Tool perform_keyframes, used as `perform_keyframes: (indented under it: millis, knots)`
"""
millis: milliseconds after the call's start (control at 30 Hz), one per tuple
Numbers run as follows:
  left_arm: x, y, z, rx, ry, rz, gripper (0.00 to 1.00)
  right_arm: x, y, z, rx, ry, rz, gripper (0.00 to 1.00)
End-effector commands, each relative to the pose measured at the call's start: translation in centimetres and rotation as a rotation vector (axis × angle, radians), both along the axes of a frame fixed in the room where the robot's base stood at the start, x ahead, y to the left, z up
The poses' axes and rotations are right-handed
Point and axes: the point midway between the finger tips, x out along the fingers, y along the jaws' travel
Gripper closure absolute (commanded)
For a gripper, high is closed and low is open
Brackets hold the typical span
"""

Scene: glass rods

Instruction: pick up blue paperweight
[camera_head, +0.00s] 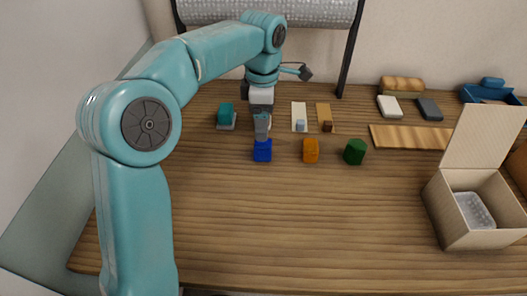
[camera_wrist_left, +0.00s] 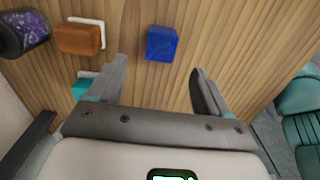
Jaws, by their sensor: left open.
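The blue paperweight (camera_head: 262,151) is a small dark blue block on the wooden table (camera_head: 230,215), left of the middle in the head view. My left gripper (camera_head: 262,132) points down just above or behind it; the arm comes in from the left. In the left wrist view the blue paperweight (camera_wrist_left: 161,44) shows beyond the open fingertips (camera_wrist_left: 160,70), roughly centred between them, with bare wood around it. The gripper is empty. Whether the fingers touch the block cannot be told from the head view. My right gripper is not in view.
An orange block (camera_head: 311,150) and a green block (camera_head: 355,151) stand to the right. A teal block (camera_head: 226,112) is behind left. Two flat strips lie behind. A wooden board (camera_head: 410,137) and an open box (camera_head: 470,222) are at right. The front table is clear.

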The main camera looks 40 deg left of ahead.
Motion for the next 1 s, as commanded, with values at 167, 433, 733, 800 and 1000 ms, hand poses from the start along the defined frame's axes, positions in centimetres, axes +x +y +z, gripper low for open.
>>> perform_keyframes:
  millis: [167,433,733,800,1000]
  knots:
    - [0.0,0.0,-2.8,0.000,0.001,0.000,0.21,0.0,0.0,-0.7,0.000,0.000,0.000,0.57]
    - [0.0,0.0,-5.8,0.000,0.004,-0.001,0.21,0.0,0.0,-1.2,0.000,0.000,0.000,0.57]
    - [0.2,0.0,-8.5,0.000,0.001,0.000,0.21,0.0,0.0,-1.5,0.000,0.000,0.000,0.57]
    - [0.2,0.0,-8.5,0.001,0.001,0.000,0.21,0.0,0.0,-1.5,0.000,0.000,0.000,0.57]
    - [0.2,0.0,-8.4,0.001,0.001,0.000,0.57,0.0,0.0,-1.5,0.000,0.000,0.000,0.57]
